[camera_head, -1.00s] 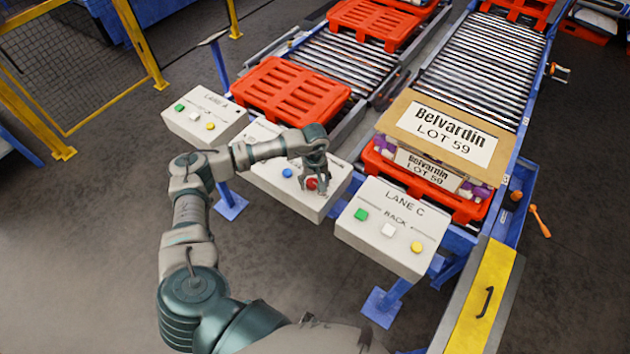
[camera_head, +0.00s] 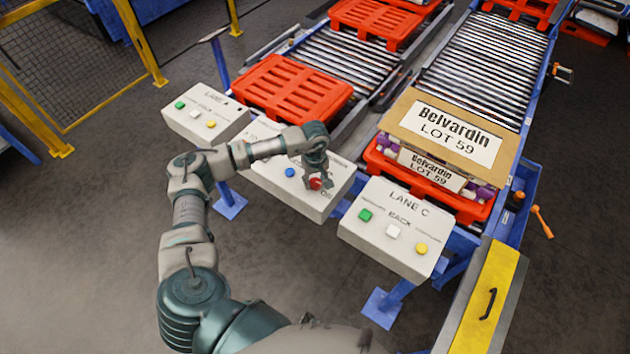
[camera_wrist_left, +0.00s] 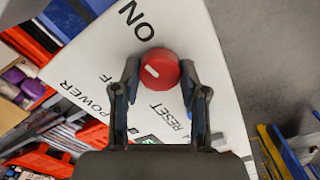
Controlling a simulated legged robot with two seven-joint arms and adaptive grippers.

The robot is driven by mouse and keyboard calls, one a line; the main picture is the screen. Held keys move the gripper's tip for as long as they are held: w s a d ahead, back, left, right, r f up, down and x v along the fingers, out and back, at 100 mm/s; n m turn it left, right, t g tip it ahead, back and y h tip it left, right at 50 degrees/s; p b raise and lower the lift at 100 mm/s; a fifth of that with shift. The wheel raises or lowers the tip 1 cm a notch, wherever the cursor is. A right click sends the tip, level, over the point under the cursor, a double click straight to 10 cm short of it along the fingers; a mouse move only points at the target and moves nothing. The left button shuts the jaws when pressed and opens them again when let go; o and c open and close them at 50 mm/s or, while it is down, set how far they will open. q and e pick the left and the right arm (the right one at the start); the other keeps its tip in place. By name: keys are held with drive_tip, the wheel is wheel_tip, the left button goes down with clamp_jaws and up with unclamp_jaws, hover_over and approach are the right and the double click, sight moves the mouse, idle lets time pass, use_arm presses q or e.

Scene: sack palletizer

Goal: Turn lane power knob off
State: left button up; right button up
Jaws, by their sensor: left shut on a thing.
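The red round power knob (camera_head: 316,184) is on the middle white control box (camera_head: 283,184). My left gripper (camera_head: 318,182) reaches down over this box with its fingers at the knob. In the left wrist view, the knob (camera_wrist_left: 158,68) sits between the two fingertips (camera_wrist_left: 160,72), which are shut on its sides. A short white mark shows on the knob's left part. "ON" is printed above the knob; "OFF", partly hidden by the left finger, and "POWER" lie to its left. "RESET" is below it. My right gripper is not in view.
A blue button (camera_head: 290,172) is left of the knob. The Lane A box (camera_head: 207,110) and Lane C box (camera_head: 395,228) stand on either side. Behind are roller lanes with red pallets (camera_head: 293,87) and a Belvardin carton (camera_head: 447,133). A yellow fence (camera_head: 140,45) is at left.

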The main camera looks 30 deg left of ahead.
use_arm(q)
drive_tip(key=n+b, duration=0.1)
drive_tip(key=n, duration=0.2)
drive_tip(key=shift+s+f+n+b, duration=0.1)
drive_tip(key=shift+f+n+b, duration=0.1)
drive_tip(key=shift+n+b, duration=0.15)
drive_tip(key=n+b, duration=0.1)
drive_tip(key=n, duration=0.3)
drive_tip(key=shift+d+n, duration=0.1)
drive_tip(key=shift+n, duration=0.15)
drive_tip(key=n+b, duration=0.1)
drive_tip(key=n, duration=0.2)
drive_tip(key=shift+r, duration=0.1)
drive_tip(key=shift+r+n+b, duration=0.1)
drive_tip(key=shift+n+b, duration=0.3)
drive_tip(key=shift+n, duration=1.7)
drive_tip(key=o, duration=1)
drive_tip(key=shift+o, duration=0.7)
drive_tip(key=shift+w+d, duration=0.1)
drive_tip(key=shift+w, duration=0.1)
drive_tip(key=shift+s, duration=0.1)
